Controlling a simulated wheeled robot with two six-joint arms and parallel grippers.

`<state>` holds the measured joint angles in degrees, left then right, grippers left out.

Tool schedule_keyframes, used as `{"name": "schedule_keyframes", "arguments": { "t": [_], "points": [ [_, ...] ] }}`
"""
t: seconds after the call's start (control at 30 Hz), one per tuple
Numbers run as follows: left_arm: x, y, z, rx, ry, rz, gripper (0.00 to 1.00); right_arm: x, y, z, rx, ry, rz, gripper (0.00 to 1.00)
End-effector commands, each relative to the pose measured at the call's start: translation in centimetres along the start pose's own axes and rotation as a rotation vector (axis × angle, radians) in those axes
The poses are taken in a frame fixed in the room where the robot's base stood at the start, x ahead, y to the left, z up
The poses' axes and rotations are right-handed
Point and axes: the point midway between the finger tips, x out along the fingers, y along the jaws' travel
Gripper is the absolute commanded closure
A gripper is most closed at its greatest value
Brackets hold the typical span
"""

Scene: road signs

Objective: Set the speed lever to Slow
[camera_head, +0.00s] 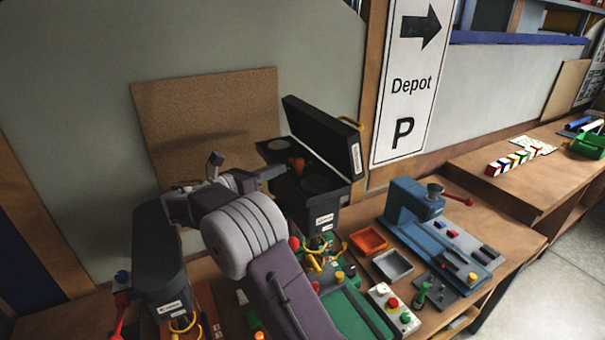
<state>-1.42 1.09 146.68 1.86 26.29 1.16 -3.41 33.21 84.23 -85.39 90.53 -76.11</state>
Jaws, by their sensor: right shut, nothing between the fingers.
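My right arm comes up from the bottom and bends over the bench. Its gripper (277,171) is shut and empty, at the black machine with a raised lid (325,135). The fingertips are close to a small orange-red part (297,163) on this machine; I cannot tell whether they touch it. No lettering reading Slow is legible, so I cannot tell which part is the speed lever or its setting. A red-handled lever (458,199) sticks out from the blue machine (415,205) at the right. My left gripper is not in view.
An orange tray (368,240), a grey tray (393,264) and a button box (392,308) lie on the bench right of my arm. A brown board (205,110) leans on the wall behind. A Depot sign (411,85) stands behind the bench.

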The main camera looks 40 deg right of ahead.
Motion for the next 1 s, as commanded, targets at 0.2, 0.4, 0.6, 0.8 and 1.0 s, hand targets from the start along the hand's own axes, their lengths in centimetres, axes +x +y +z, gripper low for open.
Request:
{"name": "schedule_keyframes", "arguments": {
  "t": [0.2, 0.4, 0.6, 0.8, 1.0],
  "points": [
    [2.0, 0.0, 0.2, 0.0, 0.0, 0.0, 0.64, -0.4, -0.8, -1.8, -0.791, -0.087, 0.031, 1.0],
    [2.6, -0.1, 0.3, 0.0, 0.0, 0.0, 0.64, -0.6, -1.3, -2.6, -1.259, -0.15, 0.024, 1.0],
    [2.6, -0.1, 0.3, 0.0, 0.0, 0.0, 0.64, -0.7, -1.4, -2.7, -1.37, -0.165, 0.018, 1.0],
    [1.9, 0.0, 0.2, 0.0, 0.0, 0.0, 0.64, 1.0, -1.4, -2.2, -1.368, -0.161, 0.016, 1.0],
    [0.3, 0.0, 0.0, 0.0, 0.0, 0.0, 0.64, 5.0, -1.0, -1.7, -1.367, -0.159, 0.015, 1.0]
  ]
}}
